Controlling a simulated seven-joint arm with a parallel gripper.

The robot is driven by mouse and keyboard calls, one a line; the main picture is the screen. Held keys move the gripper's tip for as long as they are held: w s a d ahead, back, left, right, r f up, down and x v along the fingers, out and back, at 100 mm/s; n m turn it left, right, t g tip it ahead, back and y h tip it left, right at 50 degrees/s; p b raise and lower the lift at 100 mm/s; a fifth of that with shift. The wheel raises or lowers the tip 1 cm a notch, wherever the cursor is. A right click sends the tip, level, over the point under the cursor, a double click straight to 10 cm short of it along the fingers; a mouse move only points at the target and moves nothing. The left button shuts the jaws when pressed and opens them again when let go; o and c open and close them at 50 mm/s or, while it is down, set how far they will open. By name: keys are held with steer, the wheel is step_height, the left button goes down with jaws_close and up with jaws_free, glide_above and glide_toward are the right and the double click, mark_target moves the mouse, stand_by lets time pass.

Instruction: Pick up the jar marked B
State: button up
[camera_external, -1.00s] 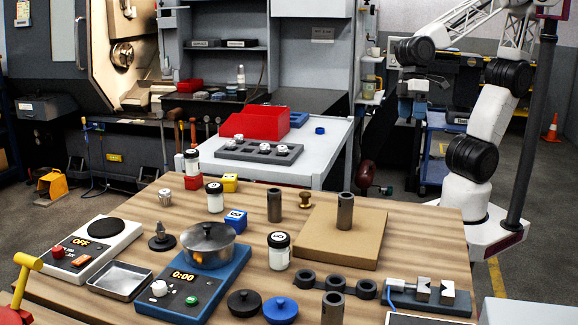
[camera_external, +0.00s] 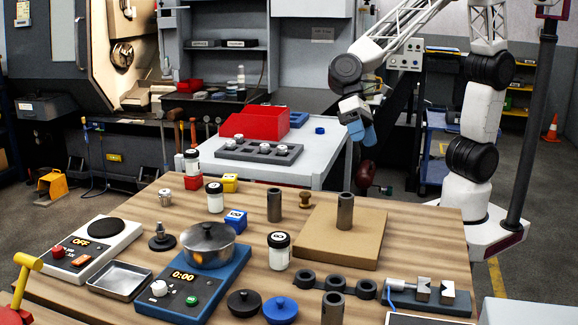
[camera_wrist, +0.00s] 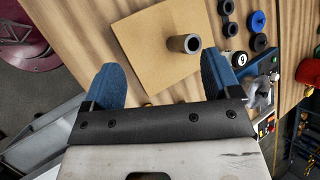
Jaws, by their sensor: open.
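The front jar's lid has a pale mark, too small to read surely; I cannot tell which jar is B. A dark-lidded jar (camera_wrist: 239,58) shows right of my fingers in the wrist view. My gripper (camera_external: 362,137) hangs beyond the table's back right edge, away from the jars. In the wrist view my gripper (camera_wrist: 161,62) has its blue fingers wide apart with nothing between them.
A tan board (camera_external: 335,238) with an upright grey tube (camera_external: 345,212) lies at the table's right; another tube (camera_external: 274,206) stands left of it. The pot (camera_external: 208,245) sits on a blue hotplate. Dark rings (camera_external: 335,283) and loose lids (camera_external: 280,310) lie in front.

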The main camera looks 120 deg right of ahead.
steer(key=w+a+f+m+y, duration=0.1)
steer(key=w+f+m+y, duration=0.15)
steer(key=w, duration=0.45)
steer(key=w+a+f+m+y, duration=0.1)
steer(key=w+f+m, duration=0.2)
steer(key=w, duration=0.5)
steer(key=m+t+y, duration=0.2)
steer(key=m+t, duration=0.1)
steer(key=m, duration=0.2)
glide_toward(278, 233)
steer(key=x, duration=0.4)
steer(key=shift+w+d, duration=0.15)
steer(key=shift+d, duration=0.1)
steer(key=shift+a, duration=0.1)
steer(key=shift+x, duration=1.15)
steer(key=shift+a, duration=0.1)
steer(key=shift+x, duration=2.5)
steer(key=shift+c, duration=0.5)
